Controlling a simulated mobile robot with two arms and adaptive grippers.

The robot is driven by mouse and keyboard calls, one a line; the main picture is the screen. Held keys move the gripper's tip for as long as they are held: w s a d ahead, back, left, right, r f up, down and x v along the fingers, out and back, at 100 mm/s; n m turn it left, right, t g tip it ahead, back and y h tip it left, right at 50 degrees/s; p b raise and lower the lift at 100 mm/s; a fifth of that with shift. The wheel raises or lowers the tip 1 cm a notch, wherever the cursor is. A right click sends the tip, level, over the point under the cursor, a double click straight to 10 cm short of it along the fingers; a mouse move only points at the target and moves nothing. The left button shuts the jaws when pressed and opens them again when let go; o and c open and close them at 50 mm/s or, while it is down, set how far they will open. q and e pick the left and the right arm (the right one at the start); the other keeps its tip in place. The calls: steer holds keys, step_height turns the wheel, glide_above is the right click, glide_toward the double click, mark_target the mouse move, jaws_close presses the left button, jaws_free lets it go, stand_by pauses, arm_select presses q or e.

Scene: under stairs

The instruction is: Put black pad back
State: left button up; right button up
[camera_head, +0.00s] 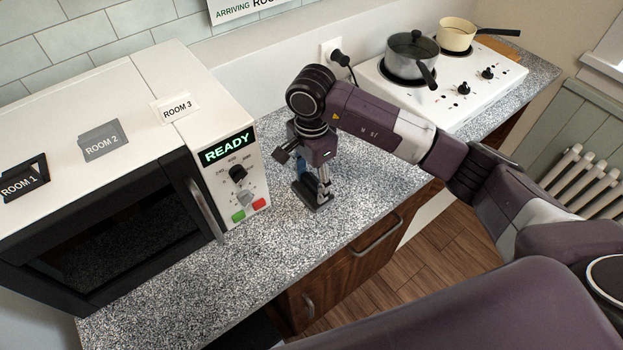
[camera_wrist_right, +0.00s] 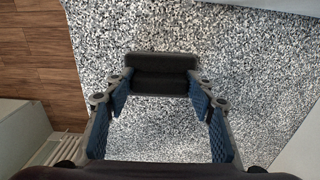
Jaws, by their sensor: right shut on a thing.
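The black pad (camera_wrist_right: 161,64) is a small dark block with a ridge across it, held between the fingertips of my right gripper (camera_wrist_right: 161,84) in the right wrist view. In the head view the pad (camera_head: 320,207) is at or just above the speckled counter, right of the microwave; contact with the counter is hard to tell. My right gripper (camera_head: 314,182) points down and is shut on it, hiding part of it. My left gripper is not in view.
The microwave (camera_head: 100,72) stands at left with a READY display. On its top are a black ROOM 1 stand (camera_head: 24,178), grey ROOM 2 (camera_head: 102,140) and white ROOM 3 (camera_head: 178,107). A hob (camera_head: 480,80) with two pots is at back right. The counter (camera_head: 225,265) is clear in front.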

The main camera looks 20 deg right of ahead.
steer(key=shift+f, duration=0.2)
steer(key=shift+f+b, duration=0.25)
steer(key=shift+b, duration=0.1)
steer(key=o, duration=1)
steer(key=shift+r, duration=0.1)
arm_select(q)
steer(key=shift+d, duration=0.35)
